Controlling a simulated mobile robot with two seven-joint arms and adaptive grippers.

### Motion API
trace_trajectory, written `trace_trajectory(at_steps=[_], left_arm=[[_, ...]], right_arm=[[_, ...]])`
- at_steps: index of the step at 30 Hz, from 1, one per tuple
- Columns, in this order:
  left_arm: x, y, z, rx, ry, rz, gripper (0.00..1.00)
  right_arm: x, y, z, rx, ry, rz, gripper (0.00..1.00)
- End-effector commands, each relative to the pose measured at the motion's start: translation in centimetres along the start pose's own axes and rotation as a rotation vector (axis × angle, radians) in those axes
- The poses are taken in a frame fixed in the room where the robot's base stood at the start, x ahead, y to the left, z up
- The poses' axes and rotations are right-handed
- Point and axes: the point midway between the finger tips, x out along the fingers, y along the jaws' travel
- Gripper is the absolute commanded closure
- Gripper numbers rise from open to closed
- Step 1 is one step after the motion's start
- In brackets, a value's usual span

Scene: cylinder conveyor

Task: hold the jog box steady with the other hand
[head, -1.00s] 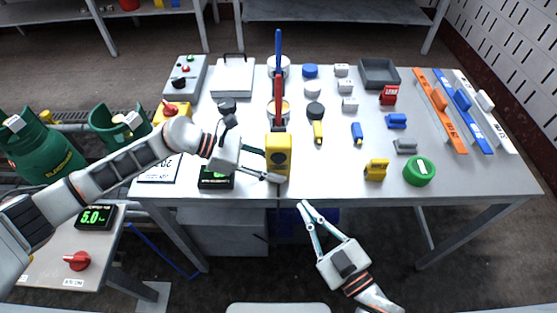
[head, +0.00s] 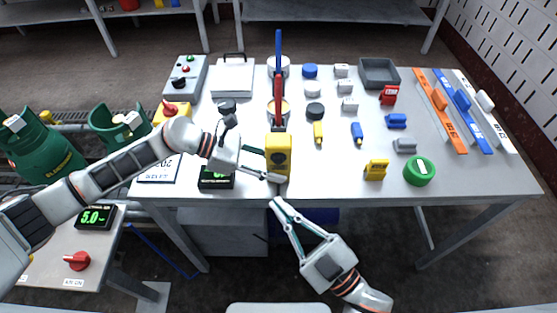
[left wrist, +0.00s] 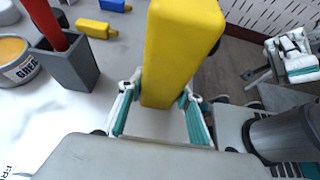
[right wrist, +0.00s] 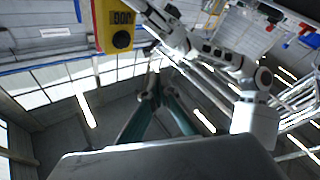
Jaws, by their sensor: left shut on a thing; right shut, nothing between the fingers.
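The jog box (head: 278,148) is a tall yellow box with a dark round knob, upright at the table's front edge. My left gripper (head: 277,178) is shut on its lower part. In the left wrist view the fingers (left wrist: 158,103) lie on either side of the yellow body (left wrist: 180,50).
A grey holder with a red tool (left wrist: 70,68) and a tin (left wrist: 18,62) stand behind the jog box. A small black display (head: 216,178) lies left of it. A green round thing (head: 419,171) and a small yellow block (head: 376,169) lie to the right.

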Motion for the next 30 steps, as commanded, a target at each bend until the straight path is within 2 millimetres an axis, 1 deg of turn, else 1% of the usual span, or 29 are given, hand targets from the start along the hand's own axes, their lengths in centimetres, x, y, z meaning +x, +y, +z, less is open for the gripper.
trace_trajectory(at_steps=[9, 15, 22, 30], left_arm=[[0.0, 0.0, -0.1, 0.0, 0.001, -0.001, 0.91], [0.0, 0.0, -0.1, 0.0, 0.001, -0.001, 0.91], [0.0, 0.0, -0.1, 0.0, 0.001, -0.001, 0.91], [0.0, 0.0, -0.1, 0.0, 0.001, 0.0, 0.91]], right_arm=[[3.0, 2.2, 2.1, -0.002, 0.002, 0.001, 1.0], [4.5, 3.3, 3.2, -0.001, 0.001, 0.0, 1.0], [5.3, 3.9, 3.8, 0.0, 0.0, 0.001, 1.0], [5.4, 3.9, 3.9, 0.001, 0.0, 0.001, 1.0]])
